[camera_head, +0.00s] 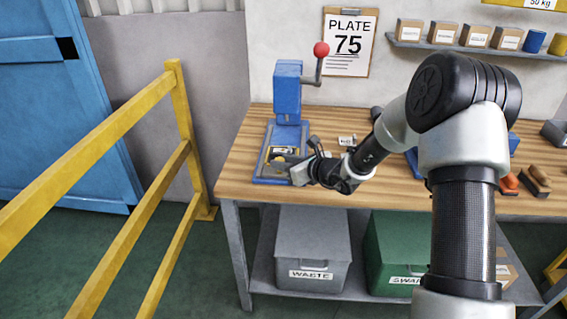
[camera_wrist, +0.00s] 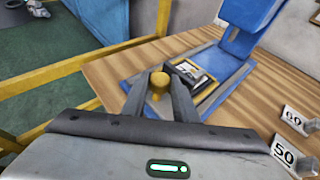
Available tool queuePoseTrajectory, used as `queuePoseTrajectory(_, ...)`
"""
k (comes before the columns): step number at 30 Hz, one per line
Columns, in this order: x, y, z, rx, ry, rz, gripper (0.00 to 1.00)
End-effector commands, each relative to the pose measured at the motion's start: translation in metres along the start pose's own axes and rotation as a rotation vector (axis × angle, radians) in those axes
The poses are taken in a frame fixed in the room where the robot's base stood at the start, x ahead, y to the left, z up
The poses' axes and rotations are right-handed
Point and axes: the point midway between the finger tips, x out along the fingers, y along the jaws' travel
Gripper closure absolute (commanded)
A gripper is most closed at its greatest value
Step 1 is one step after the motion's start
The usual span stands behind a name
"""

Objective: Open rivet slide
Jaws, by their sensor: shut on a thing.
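A blue press (camera_head: 287,95) with a red ball on its lever (camera_head: 321,49) stands at the left end of the wooden bench. Its blue base holds a framed slide area (camera_head: 281,160), which also shows in the wrist view (camera_wrist: 192,76). A yellow knob (camera_wrist: 159,82) stands at the near side of the base. My gripper (camera_wrist: 160,92) is shut on this knob, with one dark finger on each side of it. In the head view my gripper (camera_head: 299,172) is over the press base and hides part of it, and the knob is not clear there.
Number cards 60 (camera_wrist: 293,120) and 50 (camera_wrist: 287,153) stand on the bench right of the press. A yellow railing (camera_head: 183,130) runs left of the bench (camera_head: 247,140). A grey waste bin (camera_head: 312,245) and a green bin (camera_head: 385,255) sit below.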

Motion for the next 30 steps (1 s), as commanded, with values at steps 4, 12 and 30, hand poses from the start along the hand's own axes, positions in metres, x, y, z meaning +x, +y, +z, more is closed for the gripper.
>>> queuePoseTrajectory(4, 0.0, -0.001, 0.0, 0.001, 0.0, -0.001, 0.66)
queuePoseTrajectory(12, -0.002, -0.001, 0.0, 0.001, 0.0, -0.001, 0.66)
queuePoseTrajectory(30, -0.123, -0.002, 0.001, 0.001, 0.001, -0.004, 0.66)
